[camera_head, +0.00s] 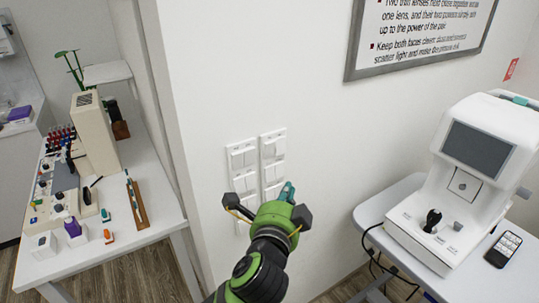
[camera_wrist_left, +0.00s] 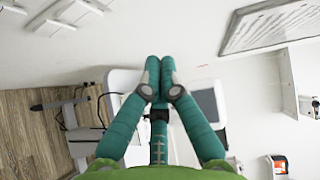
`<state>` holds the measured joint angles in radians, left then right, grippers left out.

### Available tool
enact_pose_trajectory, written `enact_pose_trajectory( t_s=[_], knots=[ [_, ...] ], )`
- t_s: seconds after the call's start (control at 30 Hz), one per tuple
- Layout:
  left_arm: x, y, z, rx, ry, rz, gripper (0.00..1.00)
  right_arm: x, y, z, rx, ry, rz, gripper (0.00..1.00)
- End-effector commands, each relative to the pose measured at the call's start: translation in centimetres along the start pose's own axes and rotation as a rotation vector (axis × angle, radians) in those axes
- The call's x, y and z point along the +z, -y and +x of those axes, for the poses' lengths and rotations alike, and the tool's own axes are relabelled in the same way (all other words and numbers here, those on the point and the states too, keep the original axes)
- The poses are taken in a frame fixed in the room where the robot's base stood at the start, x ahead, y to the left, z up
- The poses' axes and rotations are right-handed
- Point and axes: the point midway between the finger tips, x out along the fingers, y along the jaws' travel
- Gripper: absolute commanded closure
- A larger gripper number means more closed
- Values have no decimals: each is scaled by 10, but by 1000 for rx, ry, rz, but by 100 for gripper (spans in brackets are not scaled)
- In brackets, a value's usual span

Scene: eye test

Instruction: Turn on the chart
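A framed chart (camera_head: 425,30) with printed text hangs on the white wall at the top right; its edge also shows in the wrist view (camera_wrist_left: 270,25). A bank of white wall switches (camera_head: 243,155) in two columns is on the wall in the middle; part of it shows at the top left of the wrist view (camera_wrist_left: 65,15). My left gripper (camera_wrist_left: 160,62) has its teal fingertips together, with nothing seen between them. In the head view the gripper (camera_head: 287,192) is in front of the lower switches and hides some; I cannot tell whether it touches. My right gripper is not in view.
A white device (camera_head: 478,150) with a dark screen and joystick stands on a side table (camera_head: 372,213) at the right, beside a black keypad (camera_head: 503,248). A bench (camera_head: 150,228) with small items and a beige box (camera_head: 95,138) is at the left, beyond the wall edge.

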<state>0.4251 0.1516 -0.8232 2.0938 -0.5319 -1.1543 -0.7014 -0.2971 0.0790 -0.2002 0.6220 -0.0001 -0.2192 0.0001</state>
Motion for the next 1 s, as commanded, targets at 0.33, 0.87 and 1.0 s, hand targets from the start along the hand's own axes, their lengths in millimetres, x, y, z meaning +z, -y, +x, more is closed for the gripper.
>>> enact_pose_trajectory(
  t_s=[0.33,0.87,1.0],
  knots=[
    [-4,15,-8,-30,-7,15,100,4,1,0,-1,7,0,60],
    [-4,19,50,-28,-3,16,100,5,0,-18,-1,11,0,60],
    [-5,20,75,-29,-5,15,100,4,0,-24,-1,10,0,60]
  ],
)
